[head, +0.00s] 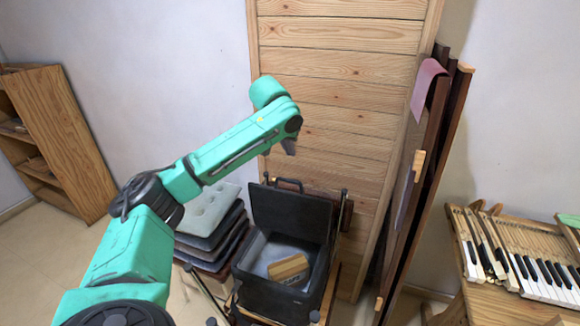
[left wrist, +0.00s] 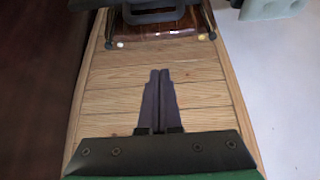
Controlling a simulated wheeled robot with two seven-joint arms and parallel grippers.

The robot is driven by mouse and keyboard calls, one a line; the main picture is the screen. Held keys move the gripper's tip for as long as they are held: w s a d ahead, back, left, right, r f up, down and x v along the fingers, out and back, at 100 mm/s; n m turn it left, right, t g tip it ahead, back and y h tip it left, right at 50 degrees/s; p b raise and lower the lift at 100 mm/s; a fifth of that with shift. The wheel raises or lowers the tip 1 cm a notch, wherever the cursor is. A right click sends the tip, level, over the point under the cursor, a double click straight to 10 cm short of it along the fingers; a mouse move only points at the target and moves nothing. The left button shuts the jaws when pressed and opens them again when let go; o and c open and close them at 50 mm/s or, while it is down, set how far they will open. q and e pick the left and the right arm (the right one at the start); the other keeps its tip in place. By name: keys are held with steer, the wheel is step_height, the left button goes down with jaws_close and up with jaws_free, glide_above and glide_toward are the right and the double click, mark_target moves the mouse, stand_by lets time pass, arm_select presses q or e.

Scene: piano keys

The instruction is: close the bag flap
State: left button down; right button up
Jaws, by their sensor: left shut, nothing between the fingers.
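The black bag (head: 268,294) stands open on a low stand, with a wooden block (head: 289,267) inside. Its flap (head: 290,212) stands upright at the back, with a handle (head: 288,182) on its top edge. My left gripper (head: 290,150) points down above the flap's top edge, near the wooden panel, and appears apart from the flap. In the left wrist view my left gripper (left wrist: 160,72) has its two dark fingers together with nothing between them. The dark handle (left wrist: 152,16) shows at the top of that view, beyond the fingertips. My right gripper is not in view.
A tall wooden plank panel (head: 340,90) stands behind the bag. Stacked cushions (head: 210,212) are left of it. Dark upright boards (head: 425,170) lean at the right, and piano keys (head: 530,268) lie on a table at far right. A wooden shelf (head: 60,140) stands at far left.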

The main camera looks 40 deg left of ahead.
arm_select(q)
steer(key=shift+s+d+f+p, duration=0.1)
steer(key=shift+d+f+p, duration=0.1)
steer(key=shift+d+p, duration=0.15)
steer(key=shift+d+f+p, duration=0.2)
steer(key=shift+d, duration=0.25)
steer(key=a+p+x, duration=0.1)
steer(key=x, duration=0.6)
steer(key=s, duration=0.1)
steer(key=s+d+p, duration=0.1)
steer(key=s+p, duration=0.1)
steer(key=shift+s+d, duration=0.35)
steer(key=shift+s, duration=0.2)
steer(key=shift+f, duration=0.1)
steer(key=shift+w+a+f, duration=0.1)
steer(key=shift+w+f, duration=0.15)
steer(key=shift+w, duration=0.1)
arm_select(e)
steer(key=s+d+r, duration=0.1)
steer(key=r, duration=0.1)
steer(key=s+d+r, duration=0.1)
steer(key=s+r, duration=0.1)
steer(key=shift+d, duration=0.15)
